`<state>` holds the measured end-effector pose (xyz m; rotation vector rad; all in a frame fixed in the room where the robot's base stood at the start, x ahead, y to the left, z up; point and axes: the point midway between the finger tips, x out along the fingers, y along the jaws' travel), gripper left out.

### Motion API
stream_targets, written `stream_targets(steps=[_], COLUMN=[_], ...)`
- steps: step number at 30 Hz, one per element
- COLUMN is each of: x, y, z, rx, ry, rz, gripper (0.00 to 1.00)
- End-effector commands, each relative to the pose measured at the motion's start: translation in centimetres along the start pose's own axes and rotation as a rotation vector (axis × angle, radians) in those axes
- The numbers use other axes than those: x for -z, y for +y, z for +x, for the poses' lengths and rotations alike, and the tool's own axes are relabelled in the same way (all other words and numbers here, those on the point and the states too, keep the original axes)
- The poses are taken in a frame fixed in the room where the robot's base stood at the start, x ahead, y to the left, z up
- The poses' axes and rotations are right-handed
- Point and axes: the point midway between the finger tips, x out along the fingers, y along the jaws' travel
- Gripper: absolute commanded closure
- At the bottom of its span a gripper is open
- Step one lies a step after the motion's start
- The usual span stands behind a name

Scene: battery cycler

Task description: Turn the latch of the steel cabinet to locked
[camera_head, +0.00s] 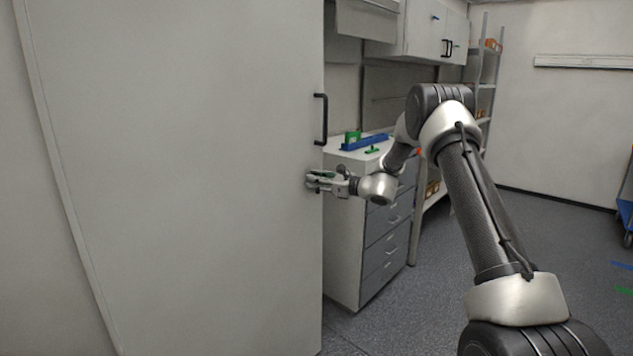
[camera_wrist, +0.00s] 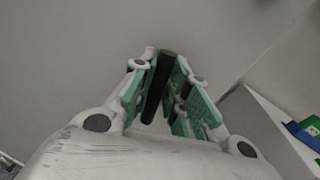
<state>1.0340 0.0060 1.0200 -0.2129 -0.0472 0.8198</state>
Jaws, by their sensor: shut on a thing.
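The tall light-grey steel cabinet (camera_head: 190,180) fills the left of the head view, with a black bar handle (camera_head: 325,119) near its right edge. My gripper (camera_head: 312,182) is at that edge, below the handle. In the wrist view a dark bar, the latch (camera_wrist: 158,88), stands between the green-padded fingers of my gripper (camera_wrist: 163,72). The gripper is shut on it. The bar is close to upright in that view, leaning slightly. In the head view the latch is hidden by the fingers.
A grey drawer unit (camera_head: 345,235) stands just right of the cabinet, with blue and green items (camera_head: 365,141) on top. White wall cupboards (camera_head: 425,32) hang above. A shelf rack (camera_head: 486,70) stands behind my arm.

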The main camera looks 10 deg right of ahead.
Motion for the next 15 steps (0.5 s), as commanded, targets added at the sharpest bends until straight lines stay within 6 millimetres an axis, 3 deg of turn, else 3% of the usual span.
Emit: stream_targets(steps=[15], x=[0.22], y=[0.92], z=[0.21], rx=[-0.009], ry=[0.093], rz=[-0.474], gripper=[1.0])
